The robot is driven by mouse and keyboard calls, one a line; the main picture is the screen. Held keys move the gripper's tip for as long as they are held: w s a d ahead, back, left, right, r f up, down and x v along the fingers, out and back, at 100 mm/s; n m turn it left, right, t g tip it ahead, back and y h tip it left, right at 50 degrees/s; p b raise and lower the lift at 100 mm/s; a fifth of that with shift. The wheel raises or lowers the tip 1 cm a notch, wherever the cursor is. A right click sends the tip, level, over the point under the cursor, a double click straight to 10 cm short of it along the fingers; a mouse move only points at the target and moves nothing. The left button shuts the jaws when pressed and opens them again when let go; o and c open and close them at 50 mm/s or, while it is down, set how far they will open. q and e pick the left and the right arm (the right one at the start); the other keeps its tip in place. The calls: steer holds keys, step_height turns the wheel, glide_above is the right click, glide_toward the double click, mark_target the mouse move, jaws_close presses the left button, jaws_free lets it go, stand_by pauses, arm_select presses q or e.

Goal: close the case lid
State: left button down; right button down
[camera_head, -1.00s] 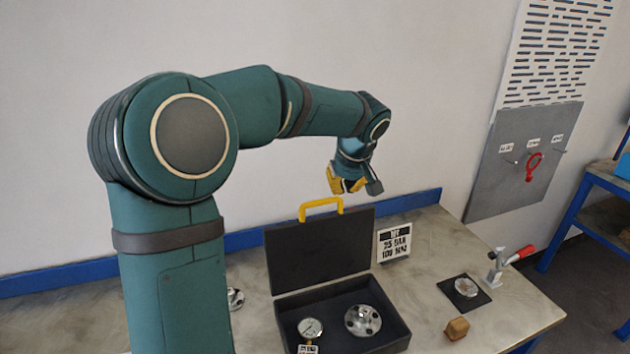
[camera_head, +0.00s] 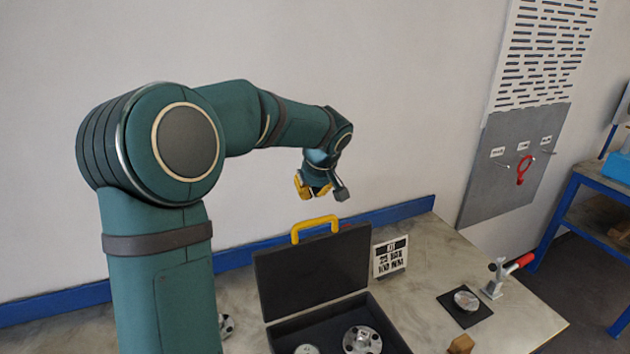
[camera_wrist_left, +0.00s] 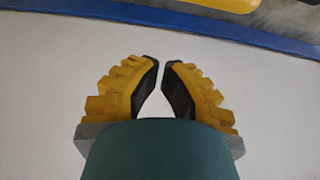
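The dark case (camera_head: 402,335) is open on the bench, partly cut off by the lower edge of the head view. Its lid (camera_head: 312,272) stands up at the back, with a yellow handle (camera_head: 315,226) on its top edge. My left gripper (camera_head: 313,191) is above the handle in the head view, pointing down and apart from it. In the wrist view its two yellow fingers (camera_wrist_left: 161,64) have a narrow gap between the tips, with nothing between them. A yellow piece, likely the handle (camera_wrist_left: 236,4), shows at the top edge there. My right gripper is not in view.
A flange (camera_head: 361,340) and part of a gauge (camera_head: 306,349) lie in the case. A label sign (camera_head: 390,257) stands right of the lid. A dark pad (camera_head: 464,306), a red-handled clamp (camera_head: 508,270) and a brown block (camera_head: 461,344) are further right. The wall is behind.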

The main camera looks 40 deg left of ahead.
arm_select(q)
steer(key=f, duration=0.1)
steer(key=d+f, duration=0.1)
steer(key=s+d+f, duration=0.1)
steer(key=shift+f, duration=0.35)
steer(key=shift+d, duration=0.1)
